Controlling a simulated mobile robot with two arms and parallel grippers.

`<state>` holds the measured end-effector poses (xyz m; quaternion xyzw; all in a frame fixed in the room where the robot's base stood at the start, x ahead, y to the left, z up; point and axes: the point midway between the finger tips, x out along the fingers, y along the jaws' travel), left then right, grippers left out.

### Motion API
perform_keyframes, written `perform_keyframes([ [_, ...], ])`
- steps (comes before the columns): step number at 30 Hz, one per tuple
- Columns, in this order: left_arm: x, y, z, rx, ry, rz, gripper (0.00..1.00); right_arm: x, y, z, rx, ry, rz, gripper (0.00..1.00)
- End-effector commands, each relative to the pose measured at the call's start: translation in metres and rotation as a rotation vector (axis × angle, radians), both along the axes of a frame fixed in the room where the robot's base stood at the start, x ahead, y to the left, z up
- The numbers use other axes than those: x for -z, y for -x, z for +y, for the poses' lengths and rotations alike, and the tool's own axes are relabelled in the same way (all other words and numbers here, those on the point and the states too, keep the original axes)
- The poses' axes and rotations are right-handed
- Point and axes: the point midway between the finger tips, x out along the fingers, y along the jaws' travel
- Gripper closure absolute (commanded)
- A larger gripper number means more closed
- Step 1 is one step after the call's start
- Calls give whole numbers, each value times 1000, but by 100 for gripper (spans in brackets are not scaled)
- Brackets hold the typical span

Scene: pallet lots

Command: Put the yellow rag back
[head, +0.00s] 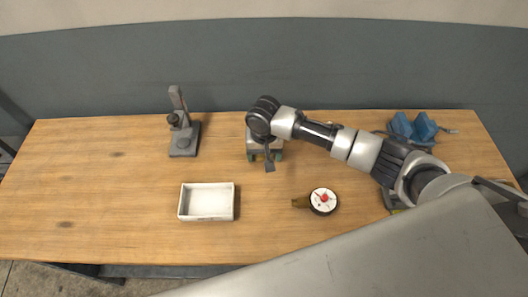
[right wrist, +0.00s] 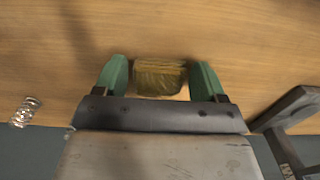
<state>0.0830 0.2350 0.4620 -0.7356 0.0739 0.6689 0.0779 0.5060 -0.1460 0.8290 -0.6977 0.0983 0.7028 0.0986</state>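The yellow rag (right wrist: 160,78) shows in the right wrist view as a folded, brownish-yellow cloth on the wooden table. It lies between the two green fingertips of my right gripper (right wrist: 159,78). The fingers are wide apart, one on each side of the rag, with narrow gaps that are hard to judge. In the head view my right gripper (head: 265,156) points down over the middle of the table. It hides the rag there. My left gripper is not in view.
A white tray (head: 181,204) stands at front left of the gripper. A round dial gauge (head: 323,201) lies at front right. A grey stand (head: 184,140) is at back left. A blue vise (head: 413,130) is at back right, behind my right arm. The left of the table is clear.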

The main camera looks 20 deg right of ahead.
Motion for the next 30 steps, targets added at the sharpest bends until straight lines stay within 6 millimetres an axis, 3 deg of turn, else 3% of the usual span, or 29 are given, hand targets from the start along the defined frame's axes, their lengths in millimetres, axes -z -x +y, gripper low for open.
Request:
perform_keyframes([
  [2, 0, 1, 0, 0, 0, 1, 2, 0, 0, 0, 0, 0, 0, 17],
  [10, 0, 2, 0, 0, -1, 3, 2, -1, 0, 0, 0, 0, -1, 17],
  [14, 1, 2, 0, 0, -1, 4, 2, -11, -1, 0, 0, 0, -2, 17],
  [24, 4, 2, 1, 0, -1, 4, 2, -80, -1, 0, 0, -2, -5, 17],
  [30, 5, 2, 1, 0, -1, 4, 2, -112, -2, 0, 0, -1, -2, 17],
])
